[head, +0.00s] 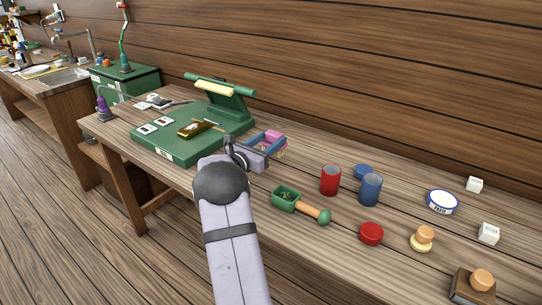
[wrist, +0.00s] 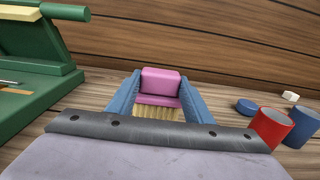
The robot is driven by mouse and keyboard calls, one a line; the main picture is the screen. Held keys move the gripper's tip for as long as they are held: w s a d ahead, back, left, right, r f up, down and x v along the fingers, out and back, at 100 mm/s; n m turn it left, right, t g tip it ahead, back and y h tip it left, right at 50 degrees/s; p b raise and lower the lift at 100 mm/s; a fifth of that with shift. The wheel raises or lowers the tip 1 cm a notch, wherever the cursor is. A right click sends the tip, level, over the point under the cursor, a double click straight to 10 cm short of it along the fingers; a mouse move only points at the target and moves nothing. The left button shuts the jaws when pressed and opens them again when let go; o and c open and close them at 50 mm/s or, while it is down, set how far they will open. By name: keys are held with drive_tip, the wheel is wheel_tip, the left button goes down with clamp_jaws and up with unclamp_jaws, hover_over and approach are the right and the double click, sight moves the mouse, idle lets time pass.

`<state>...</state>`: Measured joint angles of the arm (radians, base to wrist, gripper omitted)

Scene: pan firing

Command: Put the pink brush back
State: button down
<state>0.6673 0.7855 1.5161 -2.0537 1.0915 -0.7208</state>
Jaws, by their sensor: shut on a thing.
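The pink brush (head: 274,137) has a pink block and pale tan bristles. It shows at the centre of the wrist view (wrist: 160,84), with the bristles below the block. My gripper (head: 266,141) is shut on it, and its blue fingers (wrist: 158,92) lie along both sides of the block. The brush is over the wooden bench, just right of the green stand (head: 170,151). I cannot tell whether the bristles touch the bench. My arm hides part of the bench in front of the brush.
A green scoop-like tray (head: 286,198), a red cup (head: 330,180), a blue cup (head: 370,189) and a red lid (head: 371,233) stand to the right. A gold piece (head: 195,128) lies on the green stand. The wooden wall (head: 380,80) rises behind the bench.

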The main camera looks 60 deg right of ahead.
drive_tip(key=shift+f, duration=2.75)
drive_tip(key=shift+f, duration=0.15)
drive_tip(key=c, duration=1.3)
unclamp_jaws()
drive_tip(key=o, duration=0.4)
drive_tip(key=shift+a+f, duration=0.1)
drive_tip(key=shift+a, duration=0.25)
drive_tip(key=a+b, duration=0.1)
drive_tip(key=a, duration=0.5)
drive_tip(key=shift+s+a, duration=0.1)
drive_tip(key=shift+a+r, duration=0.2)
drive_tip(key=shift+a, duration=0.05)
